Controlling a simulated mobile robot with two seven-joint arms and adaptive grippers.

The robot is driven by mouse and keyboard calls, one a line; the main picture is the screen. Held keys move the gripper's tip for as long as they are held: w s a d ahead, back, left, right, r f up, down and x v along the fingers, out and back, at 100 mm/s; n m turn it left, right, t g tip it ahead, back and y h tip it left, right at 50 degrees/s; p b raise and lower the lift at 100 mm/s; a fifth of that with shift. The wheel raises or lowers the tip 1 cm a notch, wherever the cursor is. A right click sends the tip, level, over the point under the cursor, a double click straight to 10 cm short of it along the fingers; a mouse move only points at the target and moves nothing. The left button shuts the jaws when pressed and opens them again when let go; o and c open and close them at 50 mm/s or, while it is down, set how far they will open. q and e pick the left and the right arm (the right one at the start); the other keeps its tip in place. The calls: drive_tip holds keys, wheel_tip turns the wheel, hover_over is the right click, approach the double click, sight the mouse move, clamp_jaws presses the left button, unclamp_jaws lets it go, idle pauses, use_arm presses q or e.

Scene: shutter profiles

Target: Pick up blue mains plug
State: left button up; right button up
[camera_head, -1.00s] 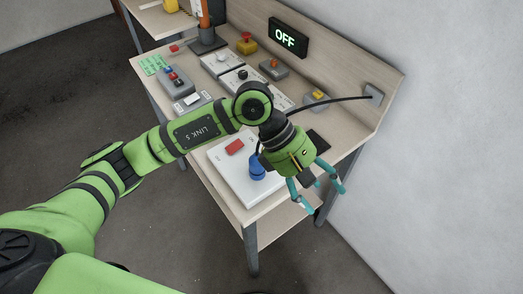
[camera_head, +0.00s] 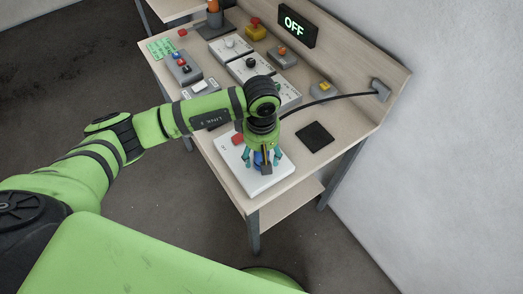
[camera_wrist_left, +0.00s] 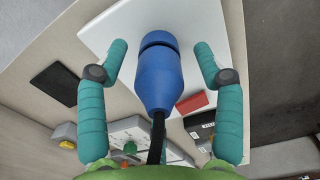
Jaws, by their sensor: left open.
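The blue mains plug (camera_wrist_left: 158,75) stands out large in the left wrist view, between the two teal fingers and apart from both. Its black cable runs from its narrow end toward the wrist. In the head view the plug (camera_head: 259,159) is mostly hidden behind my left gripper (camera_head: 263,162), which is over the white board (camera_head: 232,166). The left gripper also shows in the left wrist view (camera_wrist_left: 160,60) with its fingers spread on either side of the plug. My right gripper is in neither view.
A black pad (camera_head: 315,137) lies to the right. Several switch boxes and a lit OFF sign (camera_head: 294,25) are farther back. The cable leads to a wall socket (camera_head: 381,89).

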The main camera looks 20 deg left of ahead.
use_arm(q)
drive_tip(key=c, duration=1.2)
drive_tip(key=shift+c, duration=0.2)
